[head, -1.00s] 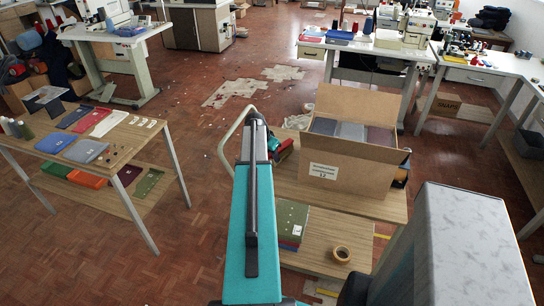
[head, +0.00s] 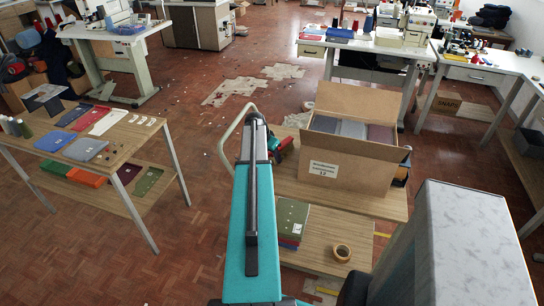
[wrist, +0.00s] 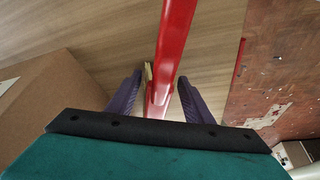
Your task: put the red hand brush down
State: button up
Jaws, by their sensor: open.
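The red hand brush (wrist: 173,40) shows in the wrist view as a long red piece running from the top edge down between my fingers. A small pale yellowish part shows beside its lower end. It appears to rest on the wooden top (wrist: 110,30), though contact is not clear. My gripper (wrist: 160,77) is open, with one purple finger on each side of the brush. Gaps show between the fingers and the red part. In the head view my arm hides most of this spot; only a little red (head: 279,155) shows beside it.
An open cardboard box (head: 345,170) with dark and grey contents stands on the wooden cart top (head: 370,204), right of my gripper. A tape roll (head: 341,253) and green stack (head: 291,219) lie on the lower shelf. Floor lies beyond the top's edge. A sample table (head: 125,140) stands left.

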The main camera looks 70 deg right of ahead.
jog(key=shift+r+p, duration=0.5)
jog(key=shift+r, duration=0.25)
jog(key=shift+a+r, duration=0.15)
jog(key=shift+r, duration=0.05)
jog(key=b+v, duration=0.2)
jog(key=v, duration=0.9)
jog(key=shift+w+r+b, duration=0.1)
jog(key=shift+r+b, duration=0.05)
jog(key=shift+b, duration=0.2)
